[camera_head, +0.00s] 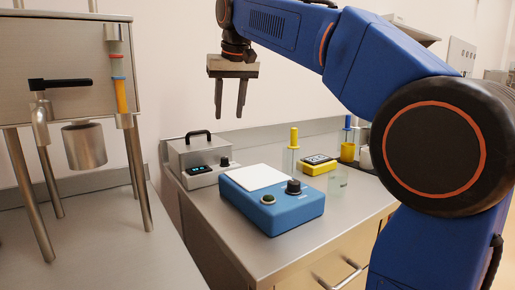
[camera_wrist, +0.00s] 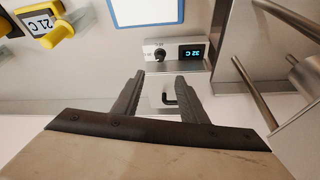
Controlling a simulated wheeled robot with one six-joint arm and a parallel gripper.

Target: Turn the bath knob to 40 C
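The bath (camera_head: 200,158) is a steel box with a black lid handle, at the back left of the right-hand counter. Its front has a small lit display (camera_head: 196,170) and a black knob (camera_head: 225,162). In the wrist view the display (camera_wrist: 193,52) seems to read 32 C, with the knob (camera_wrist: 160,54) beside it. My gripper (camera_head: 230,115) hangs above the bath, fingers down, open and empty. In the wrist view my gripper (camera_wrist: 160,76) has its fingers apart, with the knob beyond the tips, not touched. The bath's lid handle (camera_wrist: 170,98) shows between the fingers.
A blue device (camera_head: 272,208) with a white top plate and black knob stands in front of the bath. A yellow thermometer unit (camera_head: 319,163) and a glass beaker (camera_head: 338,180) stand to its right. A steel hopper stand (camera_head: 68,70) is at left.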

